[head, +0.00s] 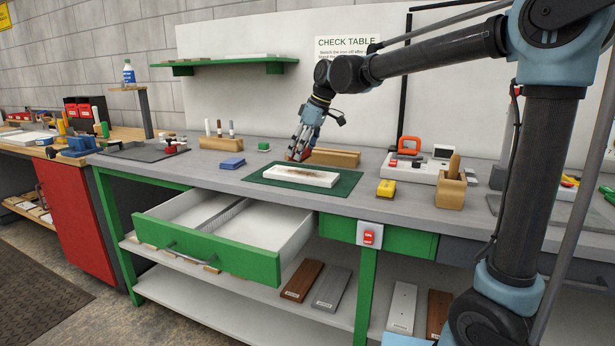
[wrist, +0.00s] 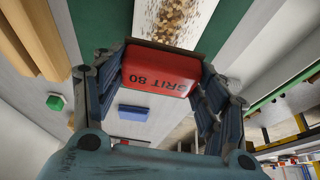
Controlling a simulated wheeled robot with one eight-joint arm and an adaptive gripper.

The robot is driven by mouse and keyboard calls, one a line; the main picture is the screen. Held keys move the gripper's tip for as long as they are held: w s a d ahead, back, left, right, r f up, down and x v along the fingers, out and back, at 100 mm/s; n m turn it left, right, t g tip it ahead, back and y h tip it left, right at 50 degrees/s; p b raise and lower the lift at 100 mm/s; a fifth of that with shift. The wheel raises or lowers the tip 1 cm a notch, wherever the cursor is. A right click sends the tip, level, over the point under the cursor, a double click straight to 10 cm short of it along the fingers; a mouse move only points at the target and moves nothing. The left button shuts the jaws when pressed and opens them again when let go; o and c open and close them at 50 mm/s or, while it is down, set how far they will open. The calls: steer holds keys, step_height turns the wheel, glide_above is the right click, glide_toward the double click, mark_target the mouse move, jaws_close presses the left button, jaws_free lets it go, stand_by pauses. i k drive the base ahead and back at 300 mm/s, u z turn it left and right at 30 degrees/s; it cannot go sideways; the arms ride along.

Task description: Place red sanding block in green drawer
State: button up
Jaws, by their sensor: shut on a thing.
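A red sanding block (wrist: 160,72) marked "GRIT 80" is between the fingers of my gripper (wrist: 158,85) in the wrist view. In the head view my gripper (head: 299,152) is shut on it, above the back edge of the green mat, and only a little of the red block (head: 303,156) shows. The green drawer (head: 205,247) is pulled open below the table top, to the left of the gripper. Its white inside has a grey divider and looks empty where I can see it.
A white board with a brown patch (head: 300,176) lies on the green mat (head: 343,188). A blue block (head: 232,163) and a yellow block (head: 386,188) lie beside the mat. A wooden block (head: 335,157) is behind the gripper. A red switch (head: 369,237) is right of the drawer.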

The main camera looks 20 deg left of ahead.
mark_target(251, 233)
steer(key=u, duration=0.3)
steer(key=k, duration=0.6)
steer(key=u, duration=0.5)
steer(key=k, duration=0.7)
steer(key=z, duration=0.1)
steer(key=i, duration=0.8)
steer(key=z, duration=0.1)
